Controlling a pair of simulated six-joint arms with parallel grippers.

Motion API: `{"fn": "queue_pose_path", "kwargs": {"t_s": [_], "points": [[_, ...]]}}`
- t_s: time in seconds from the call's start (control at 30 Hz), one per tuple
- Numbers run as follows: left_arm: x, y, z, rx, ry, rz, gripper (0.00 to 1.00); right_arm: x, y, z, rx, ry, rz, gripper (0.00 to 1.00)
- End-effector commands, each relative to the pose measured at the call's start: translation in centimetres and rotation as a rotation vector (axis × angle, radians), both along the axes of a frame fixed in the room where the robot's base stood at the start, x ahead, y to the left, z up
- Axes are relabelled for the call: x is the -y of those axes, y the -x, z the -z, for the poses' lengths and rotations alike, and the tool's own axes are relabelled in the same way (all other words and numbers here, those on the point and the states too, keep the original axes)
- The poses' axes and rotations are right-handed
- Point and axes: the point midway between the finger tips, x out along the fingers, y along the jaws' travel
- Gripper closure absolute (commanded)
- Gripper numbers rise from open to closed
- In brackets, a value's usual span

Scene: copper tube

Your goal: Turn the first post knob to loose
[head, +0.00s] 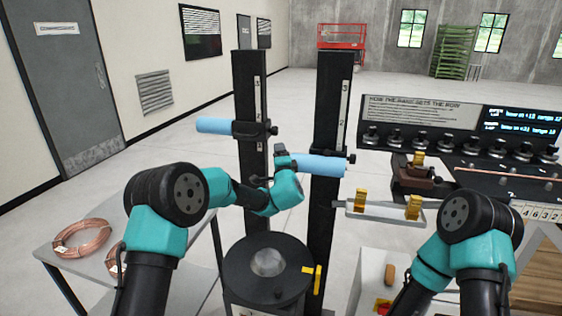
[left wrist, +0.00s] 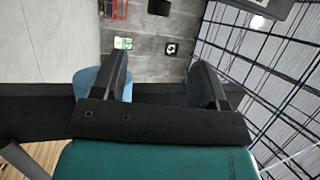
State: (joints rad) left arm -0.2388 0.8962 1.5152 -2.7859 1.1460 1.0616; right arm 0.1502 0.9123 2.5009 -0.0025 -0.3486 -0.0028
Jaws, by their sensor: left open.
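Two black upright posts stand ahead in the head view, a left post (head: 243,80) and a right post (head: 334,85). Each carries a blue cylinder, the left one (head: 213,125) and the right one (head: 320,166). A small dark knob (head: 274,131) sits at the right side of the left post's clamp, and another knob (head: 351,158) on the right post's clamp. My left gripper (head: 281,156) is between the posts, a little below the left post's knob. In the left wrist view its fingers (left wrist: 162,80) are apart with nothing between them; a blue cylinder (left wrist: 88,78) shows behind one finger. My right gripper is out of sight.
A black drum (head: 252,285) with a yellow lever (head: 317,280) stands below the posts. Copper coils (head: 82,238) lie on a grey table at left. A silver bar with gold clamps (head: 385,210) and a black console (head: 420,112) are at right.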

Motion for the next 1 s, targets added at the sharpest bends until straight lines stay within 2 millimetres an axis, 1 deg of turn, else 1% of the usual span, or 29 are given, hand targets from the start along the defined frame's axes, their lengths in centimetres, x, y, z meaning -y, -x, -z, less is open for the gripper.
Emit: {"fn": "queue_pose_path", "kwargs": {"t_s": [0.1,0.23,0.67,0.77,0.87,1.0], "points": [[0.3,1.3,0.3,-0.001,0.0,0.0,0.33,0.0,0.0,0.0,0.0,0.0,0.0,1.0],[0.4,2.1,0.4,-0.001,0.001,0.0,0.33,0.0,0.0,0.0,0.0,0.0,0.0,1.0],[0.4,2.2,0.3,-0.006,-0.002,-0.004,0.33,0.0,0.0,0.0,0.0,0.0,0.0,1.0],[0.3,2.0,-0.3,-0.032,-0.012,-0.022,0.33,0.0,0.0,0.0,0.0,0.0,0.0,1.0],[0.0,1.6,-1.3,-0.093,-0.032,-0.052,0.33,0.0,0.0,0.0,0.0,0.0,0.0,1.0],[-0.4,1.2,-3.6,-0.232,-0.068,-0.088,0.33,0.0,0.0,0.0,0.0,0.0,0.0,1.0]]}}
